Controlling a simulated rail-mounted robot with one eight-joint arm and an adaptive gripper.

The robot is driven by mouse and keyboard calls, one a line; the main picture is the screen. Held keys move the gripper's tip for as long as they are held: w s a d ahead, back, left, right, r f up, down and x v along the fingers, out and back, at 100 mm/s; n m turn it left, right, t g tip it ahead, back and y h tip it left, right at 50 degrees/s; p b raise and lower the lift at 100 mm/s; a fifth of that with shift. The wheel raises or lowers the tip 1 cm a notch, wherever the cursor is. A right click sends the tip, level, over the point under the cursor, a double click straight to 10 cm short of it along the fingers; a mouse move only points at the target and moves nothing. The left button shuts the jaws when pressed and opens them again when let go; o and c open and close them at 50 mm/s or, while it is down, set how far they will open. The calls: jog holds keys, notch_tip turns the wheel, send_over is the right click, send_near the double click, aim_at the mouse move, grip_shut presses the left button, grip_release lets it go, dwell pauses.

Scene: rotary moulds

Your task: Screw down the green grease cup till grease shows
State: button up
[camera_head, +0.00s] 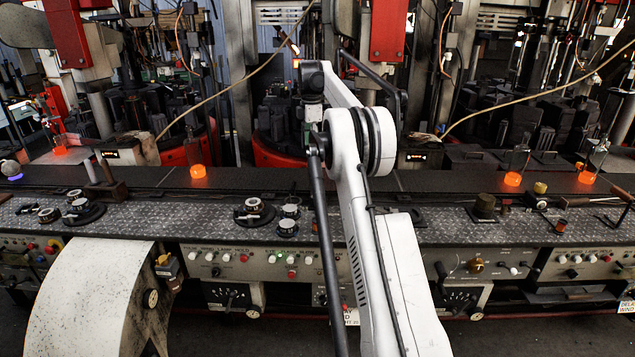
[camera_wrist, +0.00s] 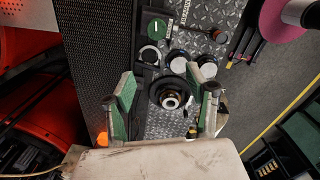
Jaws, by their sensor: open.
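In the wrist view a round green cap (camera_wrist: 158,28) with a white mark sits on a dark square base near the top. It looks like the green grease cup, but I cannot be sure. No grease can be made out on it. My gripper (camera_wrist: 162,82) is open and empty, its green-padded fingers well apart. A black round knob (camera_wrist: 170,100) with a metal centre shows between the fingers, and the green cap lies beyond the fingertips. In the head view my arm crosses the middle, and I cannot make out the green cap or the fingers there.
White-topped dials (camera_wrist: 180,62) stand between the knob and the green cap. A red-topped handle (camera_wrist: 218,35) is right of the cap. The dark conveyor (camera_head: 430,180) carries glowing orange pieces (camera_head: 198,171) behind the plate deck (camera_head: 370,215). Red machines stand behind.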

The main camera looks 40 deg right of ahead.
aim_at(318, 182)
jog(key=shift+n, duration=0.3)
jog(key=d+f, duration=0.1)
jog(key=f, duration=0.9)
jog(key=d+f+p, duration=0.1)
jog(key=f, duration=0.5)
jog(key=shift+s+d, duration=0.15)
jog(key=shift+d, duration=0.2)
jog(key=c, duration=1.1)
